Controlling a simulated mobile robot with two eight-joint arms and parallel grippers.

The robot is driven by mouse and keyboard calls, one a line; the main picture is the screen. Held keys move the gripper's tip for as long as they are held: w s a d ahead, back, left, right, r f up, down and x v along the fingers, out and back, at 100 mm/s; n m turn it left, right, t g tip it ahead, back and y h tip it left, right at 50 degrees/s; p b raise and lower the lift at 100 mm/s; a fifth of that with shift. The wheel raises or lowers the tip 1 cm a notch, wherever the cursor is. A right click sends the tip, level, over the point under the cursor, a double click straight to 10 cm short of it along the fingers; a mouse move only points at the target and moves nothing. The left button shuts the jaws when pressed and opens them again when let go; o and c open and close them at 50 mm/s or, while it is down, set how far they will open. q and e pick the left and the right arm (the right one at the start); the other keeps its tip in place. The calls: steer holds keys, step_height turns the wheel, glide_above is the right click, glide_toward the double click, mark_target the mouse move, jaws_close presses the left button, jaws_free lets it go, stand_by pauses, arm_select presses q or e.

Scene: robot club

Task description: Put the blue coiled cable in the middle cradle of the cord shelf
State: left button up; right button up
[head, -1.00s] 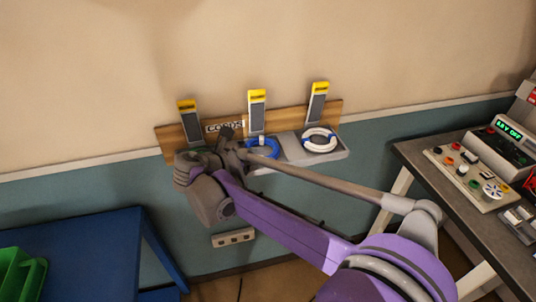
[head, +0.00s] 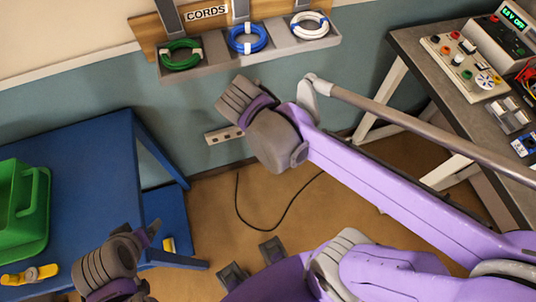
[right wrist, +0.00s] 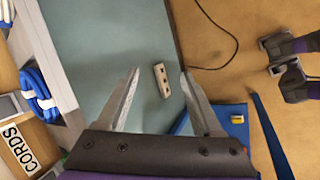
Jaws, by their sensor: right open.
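The blue coiled cable (head: 247,40) lies in the middle cradle of the cord shelf (head: 205,68), between a green coil on the left and a white coil on the right. It also shows at the left edge of the right wrist view (right wrist: 38,92). My right gripper (right wrist: 159,74) is open and empty, away from the shelf, in front of the lower wall. In the head view its fingers are hidden, and only the wrist shows below the shelf. My left arm shows at lower left by the blue table; its gripper (head: 150,234) is mostly hidden.
The green coil (head: 181,54) and white coil (head: 310,25) fill the outer cradles. A blue table (head: 85,160) with a green bin (head: 22,205) stands left. A grey workbench (head: 415,45) with instruments stands right. A wall socket (head: 222,135) and loose floor cord (head: 240,210) lie below.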

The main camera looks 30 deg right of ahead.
steer(key=s+a+f+m+t+y, duration=0.1)
steer(key=s+a+f+m+y, duration=0.3)
steer(key=s+f+m, duration=0.2)
steer(key=s+m, duration=0.2)
steer(key=m, duration=0.2)
steer(key=shift+a+f+t+y, duration=0.25)
steer(key=shift+f+t+y, duration=0.05)
steer(key=shift+t+y, duration=0.1)
